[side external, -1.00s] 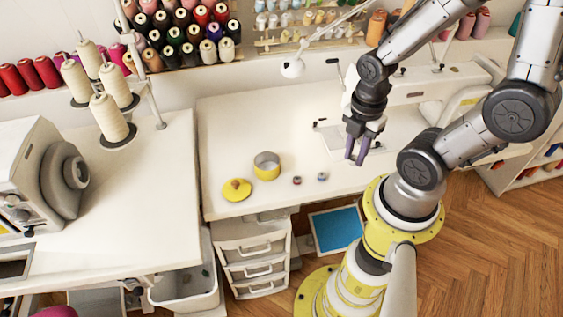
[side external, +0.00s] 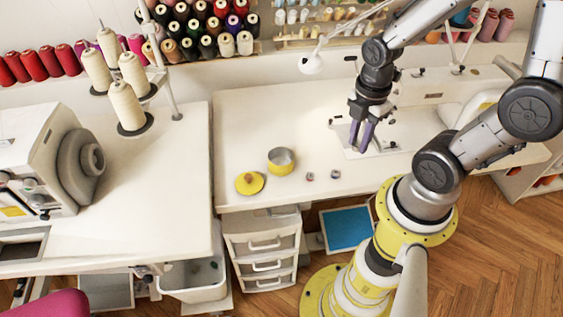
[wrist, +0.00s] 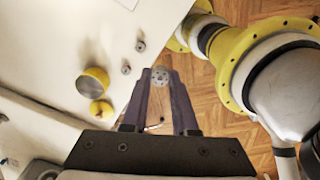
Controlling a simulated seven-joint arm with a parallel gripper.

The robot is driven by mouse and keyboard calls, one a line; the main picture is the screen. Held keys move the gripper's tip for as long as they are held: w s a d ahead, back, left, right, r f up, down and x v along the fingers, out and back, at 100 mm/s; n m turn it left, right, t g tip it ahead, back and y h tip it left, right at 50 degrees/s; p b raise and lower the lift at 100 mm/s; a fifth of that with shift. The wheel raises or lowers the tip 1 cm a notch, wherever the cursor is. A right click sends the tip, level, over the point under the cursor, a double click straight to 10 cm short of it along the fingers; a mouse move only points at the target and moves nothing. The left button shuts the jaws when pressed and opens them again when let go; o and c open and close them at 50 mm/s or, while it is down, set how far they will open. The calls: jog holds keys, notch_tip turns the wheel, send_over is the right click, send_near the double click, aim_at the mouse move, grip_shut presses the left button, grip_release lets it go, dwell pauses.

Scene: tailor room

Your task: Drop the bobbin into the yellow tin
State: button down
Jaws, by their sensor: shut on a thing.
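The open yellow tin (side external: 281,161) stands on the white table, left of my gripper (side external: 362,148); it also shows in the wrist view (wrist: 93,82). Its yellow lid (side external: 249,183) lies just left of it, with a small brownish thing on top. My gripper's purple fingers point down, apart from the tin and above the table. In the wrist view a round metal bobbin with holes (wrist: 160,75) sits between the fingertips, and the fingers are shut on it. In the side view the held bobbin cannot be made out.
Two more small bobbins, one (side external: 309,176) and another (side external: 335,174), lie on the table between tin and gripper. A sewing machine (side external: 430,95) is behind my gripper. Thread cones (side external: 128,105) stand at the left. The table's front edge is close to the tin.

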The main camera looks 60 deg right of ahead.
jog(key=w, duration=1.4)
send_over(284, 162)
notch_tip(284, 162, down, 4)
jog(key=shift+n, duration=0.4)
jog(key=shift+d+f, duration=0.1)
jog(key=shift+f, duration=2.7)
jog(key=c, duration=0.6)
grip_release()
jog(key=shift+r, duration=0.1)
notch_tip(284, 162, up, 14)
